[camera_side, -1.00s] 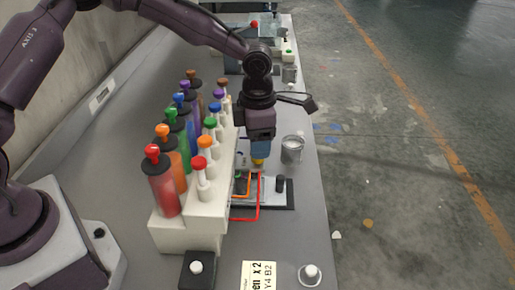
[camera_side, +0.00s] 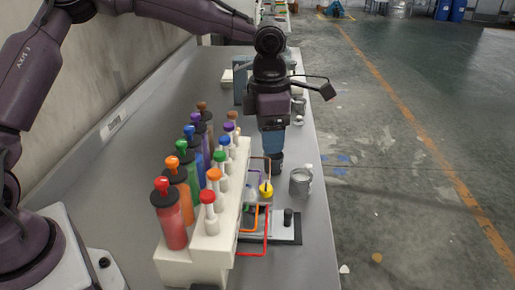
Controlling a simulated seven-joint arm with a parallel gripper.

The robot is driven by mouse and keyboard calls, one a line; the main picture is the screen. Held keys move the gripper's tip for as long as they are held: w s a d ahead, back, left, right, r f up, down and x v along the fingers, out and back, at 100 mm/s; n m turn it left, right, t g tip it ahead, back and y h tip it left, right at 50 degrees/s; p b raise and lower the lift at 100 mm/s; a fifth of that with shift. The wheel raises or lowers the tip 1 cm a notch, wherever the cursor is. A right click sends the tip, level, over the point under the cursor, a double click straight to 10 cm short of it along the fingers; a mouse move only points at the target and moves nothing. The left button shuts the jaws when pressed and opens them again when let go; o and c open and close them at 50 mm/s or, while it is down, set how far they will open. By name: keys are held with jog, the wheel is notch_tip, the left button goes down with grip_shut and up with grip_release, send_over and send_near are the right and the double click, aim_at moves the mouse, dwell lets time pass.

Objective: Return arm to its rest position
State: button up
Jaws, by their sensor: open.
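A cream rack (camera_side: 195,262) of several coloured bottles and knobbed pieces stands left of the gripper. A metal can (camera_side: 300,182) is close on the right, near the bench edge. More cans stand behind. The bench (camera_side: 125,185) left of the rack is clear.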

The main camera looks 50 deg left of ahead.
jog(key=w+r+m+t, duration=0.2)
jog(key=w+m+t, duration=0.5)
jog(key=w+t, duration=0.1)
jog(key=s+d+r+m+t+h, duration=0.2)
jog(key=s+d+r+m+h, duration=0.1)
jog(key=m, duration=0.4)
jog(key=s+a+r+m+g+y, duration=0.1)
jog(key=s+a+m, duration=0.3)
jog(key=s, duration=0.5)
jog(key=s+a+r+m+g+y, duration=0.1)
jog(key=s+a+r+m+g, duration=0.1)
jog(key=s+m, duration=0.4)
jog(key=s+a+r+m+g+y, duration=0.1)
jog(key=s+a+r+m, duration=0.2)
jog(key=s, duration=1.1)
jog(key=shift+s+a+m+g, duration=0.25)
jog(key=shift+a+m+g, duration=0.15)
jog(key=shift+a+m, duration=0.9)
